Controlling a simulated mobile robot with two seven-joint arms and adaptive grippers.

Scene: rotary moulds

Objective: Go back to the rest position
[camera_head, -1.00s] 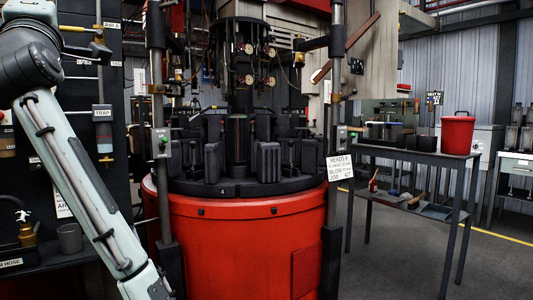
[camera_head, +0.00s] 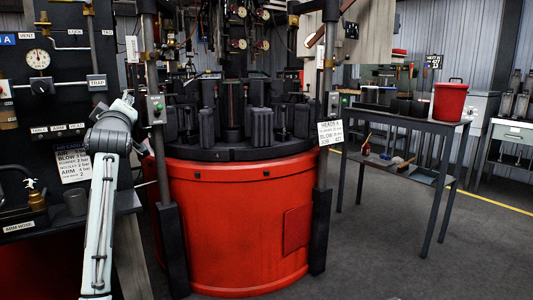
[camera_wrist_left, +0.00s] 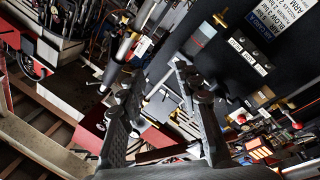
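My left arm (camera_head: 103,200) reaches up from the bottom left of the head view, in front of the dark control panel (camera_head: 40,105). I cannot make out its gripper clearly there. In the left wrist view my left gripper (camera_wrist_left: 156,78) shows two dark fingers spread apart with nothing between them. The dark panel with labels (camera_wrist_left: 245,60) is at the upper right of that view. The rotary mould machine (camera_head: 240,215), a red drum with black moulds (camera_head: 262,127) on top, stands in the middle of the head view, right of my arm. My right gripper is not in view.
A dark metal table (camera_head: 408,122) with a red lidded bucket (camera_head: 450,101) stands at the right. A dark post (camera_head: 171,235) stands between my left arm and the drum. Open grey floor (camera_head: 400,265) lies at the lower right.

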